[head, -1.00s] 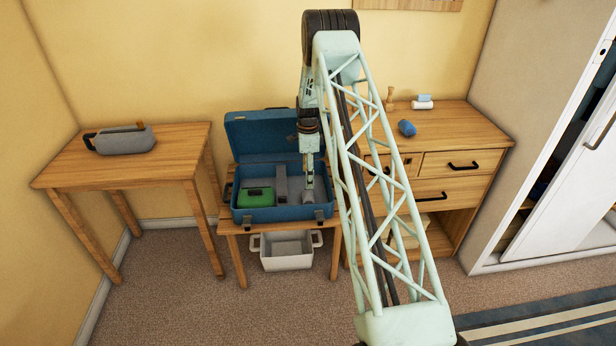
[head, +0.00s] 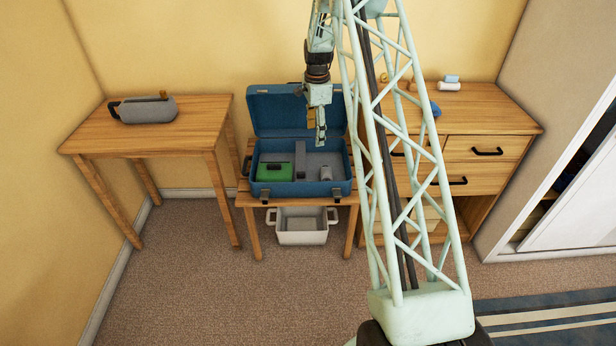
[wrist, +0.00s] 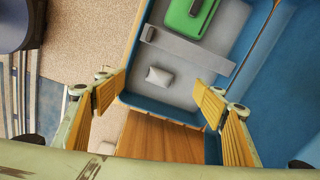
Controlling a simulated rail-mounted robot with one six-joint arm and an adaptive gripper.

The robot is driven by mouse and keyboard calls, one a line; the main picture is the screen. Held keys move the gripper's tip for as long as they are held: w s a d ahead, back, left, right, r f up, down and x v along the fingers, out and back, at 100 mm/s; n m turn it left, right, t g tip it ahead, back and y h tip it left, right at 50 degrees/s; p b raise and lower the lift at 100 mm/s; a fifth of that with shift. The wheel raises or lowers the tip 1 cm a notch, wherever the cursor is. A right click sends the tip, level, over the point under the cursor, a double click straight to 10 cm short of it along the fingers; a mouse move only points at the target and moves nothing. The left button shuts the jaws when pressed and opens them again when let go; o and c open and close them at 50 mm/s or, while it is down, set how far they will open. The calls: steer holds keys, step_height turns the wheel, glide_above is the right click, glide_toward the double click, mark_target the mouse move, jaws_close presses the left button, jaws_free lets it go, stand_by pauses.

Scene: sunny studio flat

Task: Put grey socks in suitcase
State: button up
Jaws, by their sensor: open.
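The grey socks (head: 326,173), a small pale grey roll, lie on the floor of the open blue suitcase (head: 342,185), in the right-hand section. The socks also show in the wrist view (wrist: 159,76), apart from my fingers. My gripper (head: 320,140) hangs above the suitcase. In the wrist view my gripper (wrist: 162,92) has its yellow-padded fingers spread wide, with nothing between them. A green case (head: 275,172) lies in the left section, and a grey divider (head: 300,160) stands between it and the socks.
The suitcase lid (head: 290,110) stands up at the back. A grey bag (head: 143,109) lies on the left table (head: 85,137). A white bin (head: 302,226) sits below the suitcase. Rolled items (head: 449,82) lie on the dresser (head: 505,110), partly behind my arm.

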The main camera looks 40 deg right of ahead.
steer(key=s+a+r+n, duration=0.3)
steer(key=a+r, duration=0.4)
steer(key=r, duration=0.4)
steer(key=s+a+r+n, duration=0.25)
steer(key=a+r, duration=0.45)
steer(key=r, duration=0.4)
steer(key=s+a+r+n+t, duration=0.2)
steer(key=s+a+r+n, duration=0.3)
steer(key=s+a+r, duration=0.85)
steer(key=s+a+r+n, duration=0.3)
steer(key=s+a+r, duration=0.15)
steer(key=s, duration=0.35)
steer(key=s+a+r+n, duration=0.2)
steer(key=s+a+r, duration=0.1)
steer(key=s+a, duration=0.4)
steer(key=s+a+f+n, duration=0.1)
steer(key=s+a+n, duration=0.1)
steer(key=s, duration=0.9)
steer(key=s+a+f+n+t, duration=0.1)
steer(key=s+a+n, duration=0.2)
steer(key=s, duration=0.8)
steer(key=shift+n, duration=0.75)
steer(key=shift+f, duration=0.1)
steer(key=shift+d, duration=0.1)
